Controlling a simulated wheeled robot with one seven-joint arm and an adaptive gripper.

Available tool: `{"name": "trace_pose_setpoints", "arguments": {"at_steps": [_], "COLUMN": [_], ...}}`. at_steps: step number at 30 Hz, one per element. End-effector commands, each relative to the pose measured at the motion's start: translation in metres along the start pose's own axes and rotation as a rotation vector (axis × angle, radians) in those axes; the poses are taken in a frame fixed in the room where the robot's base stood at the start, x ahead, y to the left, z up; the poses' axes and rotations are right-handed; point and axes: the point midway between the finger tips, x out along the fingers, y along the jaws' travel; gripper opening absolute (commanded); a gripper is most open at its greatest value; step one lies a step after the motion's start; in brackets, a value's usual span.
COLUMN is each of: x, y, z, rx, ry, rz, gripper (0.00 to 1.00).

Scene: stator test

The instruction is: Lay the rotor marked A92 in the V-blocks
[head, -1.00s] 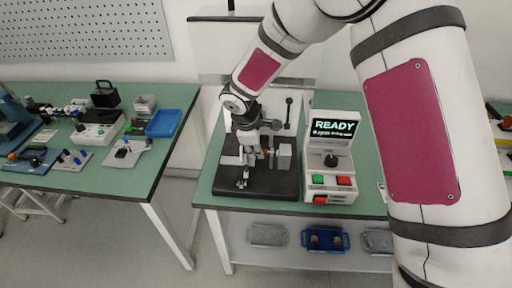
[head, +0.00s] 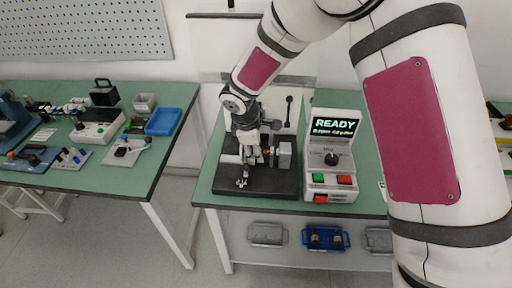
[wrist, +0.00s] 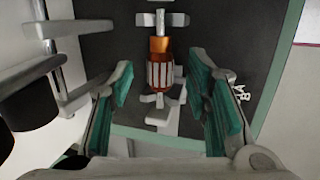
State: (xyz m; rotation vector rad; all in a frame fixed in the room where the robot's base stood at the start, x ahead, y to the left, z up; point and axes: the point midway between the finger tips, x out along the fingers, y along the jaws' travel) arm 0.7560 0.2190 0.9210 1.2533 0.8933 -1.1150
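The rotor (wrist: 160,68), with copper-coloured windings and a striped grey core, lies lengthwise between my fingers in the wrist view. Its shaft ends appear to lie at two pale V-blocks, the far one (wrist: 176,19) and the near one (wrist: 158,116); exact seating is hard to tell. No A92 mark is readable. My gripper (wrist: 163,90) is open, its teal pads on either side of the rotor with visible gaps. In the head view my gripper (head: 252,160) is low over the black base plate (head: 258,188) of the test stand, and mostly hides the rotor.
A control box (head: 330,170) with a READY screen stands right of the plate. A grey block (head: 285,154) stands at the fixture's right. Trays, including a blue one (head: 325,238), sit on the lower shelf. The left table (head: 150,170) holds tools and a blue bin (head: 163,122).

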Motion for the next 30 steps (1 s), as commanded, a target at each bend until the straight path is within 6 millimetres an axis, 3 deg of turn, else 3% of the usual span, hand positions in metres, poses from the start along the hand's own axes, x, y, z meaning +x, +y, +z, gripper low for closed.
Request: {"name": "trace_pose_setpoints", "arguments": {"at_steps": [8,21,30], "x": [-0.013,-0.096,-0.12], "y": [0.001,0.001,0.0], "z": [-0.001,0.0,0.0], "rx": [0.001,0.001,0.0], "ry": [0.002,0.002,0.0], "rz": [0.002,0.003,0.0], "gripper": [0.44,0.44,0.44]}}
